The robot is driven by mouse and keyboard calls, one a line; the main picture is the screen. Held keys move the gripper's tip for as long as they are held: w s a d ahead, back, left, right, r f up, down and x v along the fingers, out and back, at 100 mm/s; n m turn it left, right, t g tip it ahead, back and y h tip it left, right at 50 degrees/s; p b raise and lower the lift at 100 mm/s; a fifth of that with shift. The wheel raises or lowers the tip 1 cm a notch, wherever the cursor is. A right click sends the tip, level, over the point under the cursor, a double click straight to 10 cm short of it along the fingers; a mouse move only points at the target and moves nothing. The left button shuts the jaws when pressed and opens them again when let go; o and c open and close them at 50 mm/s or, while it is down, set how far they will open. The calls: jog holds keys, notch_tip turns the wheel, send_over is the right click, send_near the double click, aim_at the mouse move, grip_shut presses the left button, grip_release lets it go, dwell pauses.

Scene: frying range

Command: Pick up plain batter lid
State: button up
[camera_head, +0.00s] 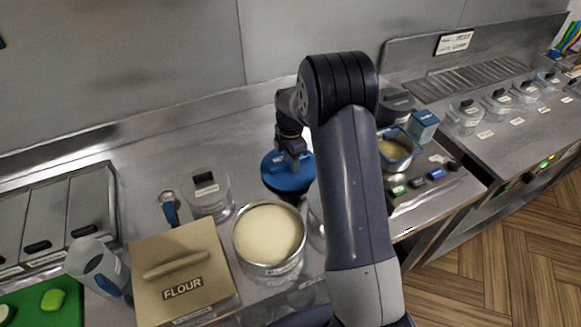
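A round blue lid (287,183) is at the middle of the steel counter, behind an open round container of pale cream batter (268,235). I cannot read a label on the lid, so I cannot tell whether it is the plain batter lid. My gripper (292,158) points down over the lid's middle, at or just above it. The fingertips are small and dark, and I cannot tell whether they touch or hold the lid. Another round container (316,214) is mostly hidden behind my arm.
A tan box marked FLOUR (183,273) and a clear lidded container (208,193) stand at left, with a jug (97,267). A blue-rimmed tub (397,147) and a blue box (423,125) stand right of my arm. The counter behind the lid is clear.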

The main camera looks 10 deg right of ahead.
jog(key=shift+f, duration=0.15)
jog(key=shift+c, duration=0.3)
grip_shut()
